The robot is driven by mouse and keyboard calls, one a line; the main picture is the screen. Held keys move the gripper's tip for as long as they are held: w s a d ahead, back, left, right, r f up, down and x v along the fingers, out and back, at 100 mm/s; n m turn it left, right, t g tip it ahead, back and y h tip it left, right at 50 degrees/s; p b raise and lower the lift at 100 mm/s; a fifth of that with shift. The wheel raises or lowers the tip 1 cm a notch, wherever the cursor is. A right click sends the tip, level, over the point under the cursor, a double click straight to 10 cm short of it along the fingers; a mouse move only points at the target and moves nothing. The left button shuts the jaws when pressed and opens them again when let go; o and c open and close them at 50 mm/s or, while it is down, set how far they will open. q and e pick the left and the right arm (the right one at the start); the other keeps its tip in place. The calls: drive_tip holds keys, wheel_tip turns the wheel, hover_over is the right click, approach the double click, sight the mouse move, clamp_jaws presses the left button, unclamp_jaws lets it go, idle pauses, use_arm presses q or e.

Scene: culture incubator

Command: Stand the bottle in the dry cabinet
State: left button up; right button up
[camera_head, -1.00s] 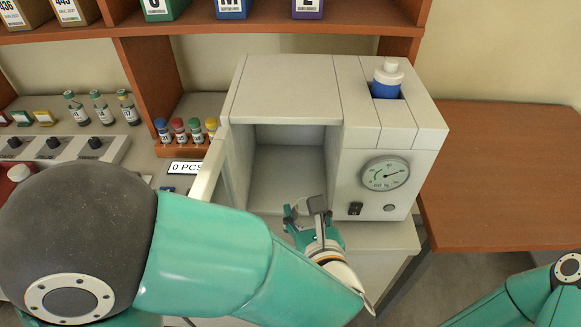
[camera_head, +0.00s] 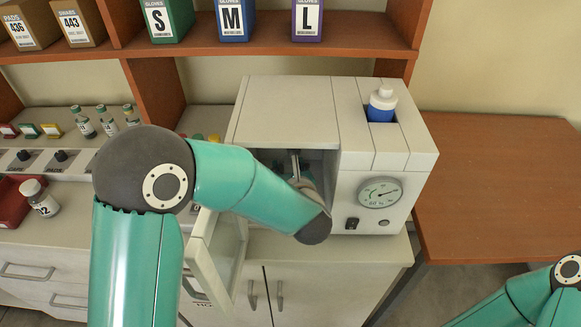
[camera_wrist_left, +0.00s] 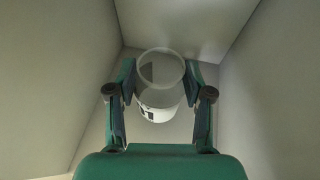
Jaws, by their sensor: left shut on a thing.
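The dry cabinet (camera_head: 285,110) is a pale box with a round dial on its right front. Its door (camera_head: 222,262) stands open at the left. My left gripper (camera_head: 296,163) reaches into the chamber, mostly hidden by my own arm in the head view. In the left wrist view my left gripper (camera_wrist_left: 160,82) is shut on the bottle (camera_wrist_left: 156,98), a clear, pale round vessel with a white label bearing dark marks. The chamber walls surround it. I cannot tell whether the bottle touches the floor. My right gripper is out of view.
A blue bottle with a white cap (camera_head: 381,104) sits in a slot on the cabinet's top right. A jar (camera_head: 39,198) stands by a red tray (camera_head: 12,205) at far left. Glove boxes line the shelf (camera_head: 350,40) above. The brown table (camera_head: 495,185) at right is clear.

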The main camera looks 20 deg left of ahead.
use_arm(q)
drive_tip(key=shift+w+f, duration=0.1)
drive_tip(key=shift+f, duration=0.6)
drive_tip(key=shift+f, duration=0.15)
drive_tip(key=o, duration=1)
drive_tip(key=shift+c, duration=0.2)
drive_tip(key=shift+r, duration=0.2)
drive_tip(key=b+v, duration=0.3)
drive_tip(key=v, duration=0.9)
